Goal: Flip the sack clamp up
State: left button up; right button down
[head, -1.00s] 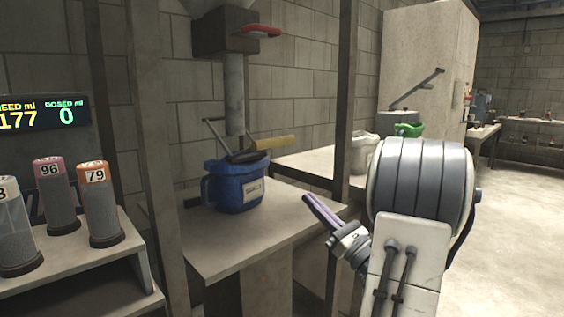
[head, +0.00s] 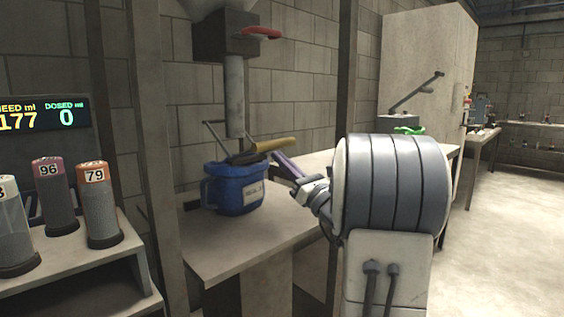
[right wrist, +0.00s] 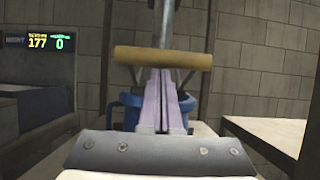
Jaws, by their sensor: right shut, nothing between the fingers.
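The sack clamp has a yellow-tan bar handle (head: 274,144) on a dark lever, lying low across the top of the blue sack (head: 236,188) under the grey spout tube (head: 234,95). In the right wrist view the handle (right wrist: 163,58) runs crosswise just beyond my fingertips. My right gripper (head: 278,157) is shut and empty, its purple fingers pointing left, close to the handle's right end in the head view. In the right wrist view the shut fingers (right wrist: 163,78) reach up to the handle's lower edge; I cannot tell whether they touch it. My left gripper is not in view.
The blue sack stands on a pale table (head: 215,250). A red handle (head: 261,32) sticks out above the spout. Open floor lies at the right.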

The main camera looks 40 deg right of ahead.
jog(key=shift+r, duration=0.1)
notch_tip(320, 180, up, 21)
jog(key=w+g+p, duration=0.2)
jog(key=g+p, duration=0.6)
jog(key=p, duration=2.5)
jog(key=shift+w+g, duration=0.2)
jog(key=shift+g, duration=0.1)
jog(key=shift+a+r, duration=0.1)
jog(key=shift+r, duration=0.1)
jog(key=shift+f, duration=0.1)
